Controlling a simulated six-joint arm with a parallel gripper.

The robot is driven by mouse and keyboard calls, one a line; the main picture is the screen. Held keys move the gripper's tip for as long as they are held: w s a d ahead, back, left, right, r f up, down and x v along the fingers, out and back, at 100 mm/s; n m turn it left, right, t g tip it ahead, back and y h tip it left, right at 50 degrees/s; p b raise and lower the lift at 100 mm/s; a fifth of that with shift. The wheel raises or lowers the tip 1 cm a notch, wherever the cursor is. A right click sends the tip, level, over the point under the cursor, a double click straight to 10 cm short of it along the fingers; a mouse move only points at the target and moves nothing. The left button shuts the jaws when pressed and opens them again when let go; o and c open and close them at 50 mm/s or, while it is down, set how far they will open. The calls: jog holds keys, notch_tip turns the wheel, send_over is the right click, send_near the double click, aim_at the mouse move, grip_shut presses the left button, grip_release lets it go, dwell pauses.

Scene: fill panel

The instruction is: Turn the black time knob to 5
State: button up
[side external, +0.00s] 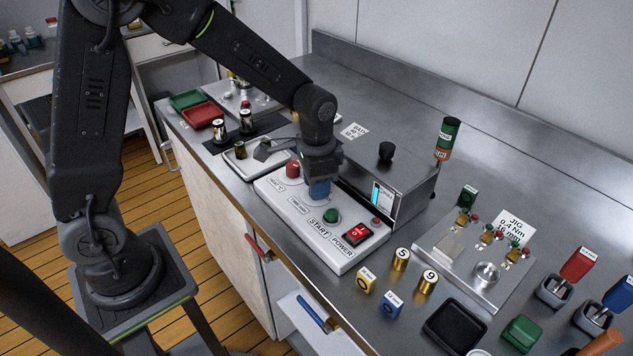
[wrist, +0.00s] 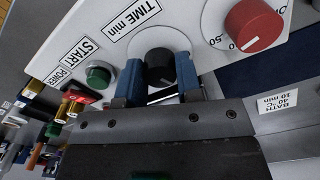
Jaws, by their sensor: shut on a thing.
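The black time knob (wrist: 160,66) sits on its white dial on the control panel (side external: 274,190), beside the label "TIME min". My gripper (wrist: 160,80) has its blue fingers on both sides of the knob and is shut on it. In the side view my gripper (side external: 319,188) points down at the panel and hides the knob. The dial's numbers and the knob's pointer cannot be read in the wrist view.
A red knob (side external: 293,170), a green start button (side external: 331,215) and a lit red power switch (side external: 357,234) are on the same panel. A grey metal box (side external: 385,185) stands close behind it. Small numbered weights (side external: 401,258) stand to the right.

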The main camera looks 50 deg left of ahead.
jog(key=o, duration=0.9)
jog(key=shift+o, duration=0.2)
notch_tip(320, 180, up, 14)
dwell(0.4)
jog(key=s+a+r+n+t, duration=0.1)
jog(key=s+n+t, duration=0.3)
jog(key=s, duration=1.3)
jog(key=shift+a+r+n+t, duration=0.3)
jog(key=shift+r+t, duration=0.15)
jog(key=shift+t, duration=0.35)
